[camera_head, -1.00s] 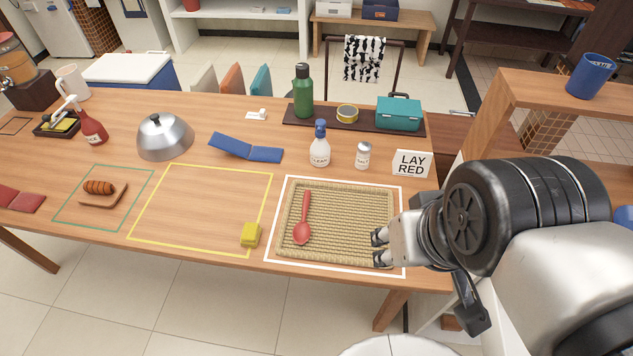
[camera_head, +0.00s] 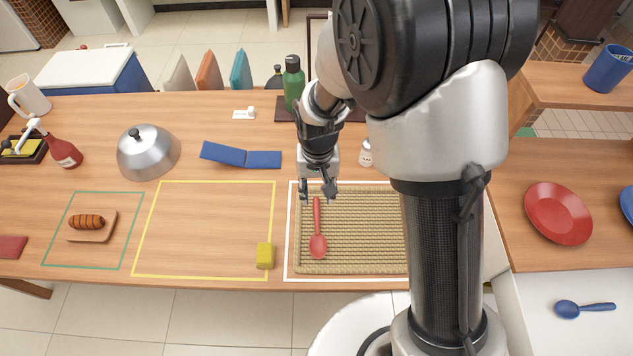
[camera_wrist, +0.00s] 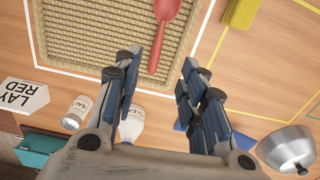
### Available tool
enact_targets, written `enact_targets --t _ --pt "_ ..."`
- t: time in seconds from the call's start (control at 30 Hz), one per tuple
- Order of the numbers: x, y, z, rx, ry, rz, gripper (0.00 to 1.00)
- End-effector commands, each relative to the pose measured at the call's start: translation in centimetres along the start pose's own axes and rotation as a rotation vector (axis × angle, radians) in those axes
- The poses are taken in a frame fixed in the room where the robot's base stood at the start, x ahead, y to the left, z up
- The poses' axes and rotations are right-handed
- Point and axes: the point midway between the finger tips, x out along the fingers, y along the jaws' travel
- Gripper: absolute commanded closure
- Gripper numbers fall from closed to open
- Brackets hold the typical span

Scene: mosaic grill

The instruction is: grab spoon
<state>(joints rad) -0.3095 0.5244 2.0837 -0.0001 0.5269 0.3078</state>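A red spoon (camera_head: 318,240) lies on a woven tan mat (camera_head: 365,240) with a raised rim, inside a white outline. Its handle points toward the back of the table and its bowl toward the front. My gripper (camera_head: 318,195) is over the back left part of the mat, close to the handle end. In the wrist view the spoon (camera_wrist: 166,25) shows at the top, with its handle end between and beyond my fingertips. My gripper (camera_wrist: 164,62) is open and empty there, its two fingers well apart.
A yellow block (camera_head: 265,255) sits left of the mat. A white bottle (camera_wrist: 131,125), a salt shaker (camera_wrist: 76,112) and a LAY RED sign (camera_wrist: 22,97) stand close behind the mat. A blue folded item (camera_head: 240,155) and metal dome (camera_head: 148,152) lie farther left.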

Motion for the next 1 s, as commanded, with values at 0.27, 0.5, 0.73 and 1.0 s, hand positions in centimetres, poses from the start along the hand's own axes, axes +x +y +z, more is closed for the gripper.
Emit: enact_targets --t 0.27,0.5,0.73,1.0 --pt "5.1 -0.2 0.1 0.001 -0.011 0.003 0.62" --pt "10.2 -0.1 0.2 0.000 -0.010 0.003 0.62" --pt "12.7 -0.1 0.2 0.000 -0.007 0.002 0.62" --pt "14.7 0.0 0.4 0.000 -0.008 0.002 0.62"
